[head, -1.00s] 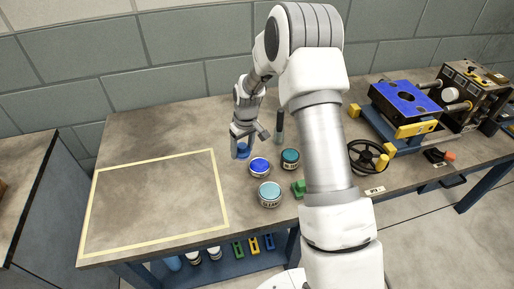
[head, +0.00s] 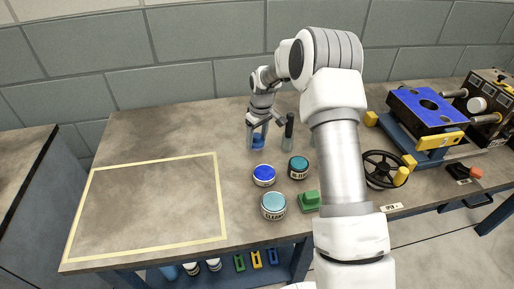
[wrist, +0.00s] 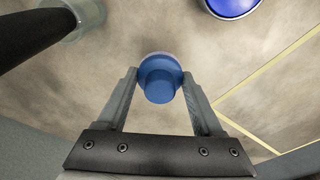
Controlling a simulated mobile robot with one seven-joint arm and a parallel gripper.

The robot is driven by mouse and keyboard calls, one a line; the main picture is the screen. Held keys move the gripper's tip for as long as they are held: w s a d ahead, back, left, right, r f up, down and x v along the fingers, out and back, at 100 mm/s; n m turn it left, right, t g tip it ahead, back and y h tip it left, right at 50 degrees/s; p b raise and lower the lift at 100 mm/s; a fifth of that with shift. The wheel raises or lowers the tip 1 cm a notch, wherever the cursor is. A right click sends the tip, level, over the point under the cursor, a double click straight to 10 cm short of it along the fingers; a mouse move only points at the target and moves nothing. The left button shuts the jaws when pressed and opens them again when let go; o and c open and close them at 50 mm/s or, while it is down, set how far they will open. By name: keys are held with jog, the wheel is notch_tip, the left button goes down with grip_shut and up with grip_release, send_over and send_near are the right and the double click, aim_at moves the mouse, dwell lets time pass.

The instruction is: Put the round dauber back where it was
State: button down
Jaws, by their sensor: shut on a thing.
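The blue round dauber (head: 257,141) is between the fingers of my gripper (head: 258,137), behind the tins on the bench. In the wrist view the dauber (wrist: 160,80) shows as a blue knob with a wider, paler rim behind it. The fingertips of my gripper (wrist: 160,82) close on it from both sides. My gripper points down. I cannot tell whether the dauber's base touches the bench. A dark-handled upright tool (head: 289,130) with a clear lower part stands just to its right; it also shows at upper left in the wrist view (wrist: 30,35).
A blue-topped tin (head: 264,175), a teal-topped tin (head: 298,167) and a larger light-teal tin (head: 273,206) stand in front. The yellow-taped area (head: 150,205) at left is empty.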

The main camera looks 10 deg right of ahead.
aim_at(257, 146)
jog(key=shift+f, duration=1.65)
jog(key=shift+b, duration=0.3)
jog(key=shift+f, duration=0.2)
jog(key=shift+c, duration=0.2)
grip_release()
jog(key=shift+r, duration=0.2)
